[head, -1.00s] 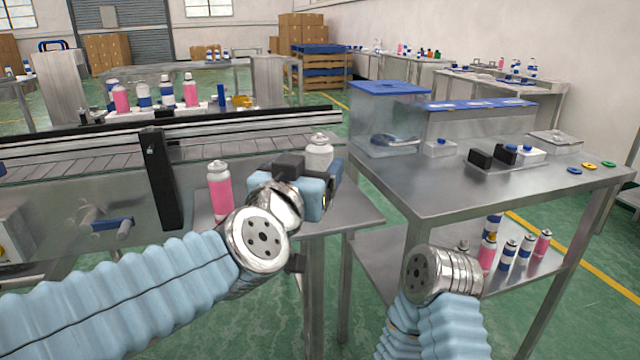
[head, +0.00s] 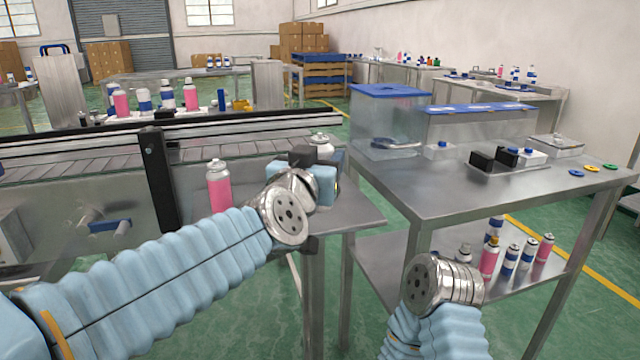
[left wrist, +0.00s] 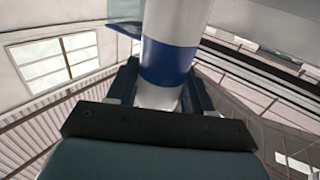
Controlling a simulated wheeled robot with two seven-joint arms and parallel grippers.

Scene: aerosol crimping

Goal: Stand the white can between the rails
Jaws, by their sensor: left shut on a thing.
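The white can (head: 321,140) has a blue band and a pale domed top. It is held by my left gripper (head: 318,165) at the right end of the conveyor, and the jaws hide most of its body in the head view. In the left wrist view the can (left wrist: 176,25) stands between the fingers, with its blue band (left wrist: 166,64) just above the jaws. Dark rails (head: 235,122) run along the conveyor (head: 90,168), behind and left of the can; one also shows in the left wrist view. My right gripper is not visible, only its wrist.
A pink can (head: 218,187) stands left of my left gripper, on the small steel table (head: 350,213). A black post (head: 160,180) rises at the conveyor front. A steel bench (head: 430,185) with clear boxes and black fixtures stands right, with several cans on its lower shelf.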

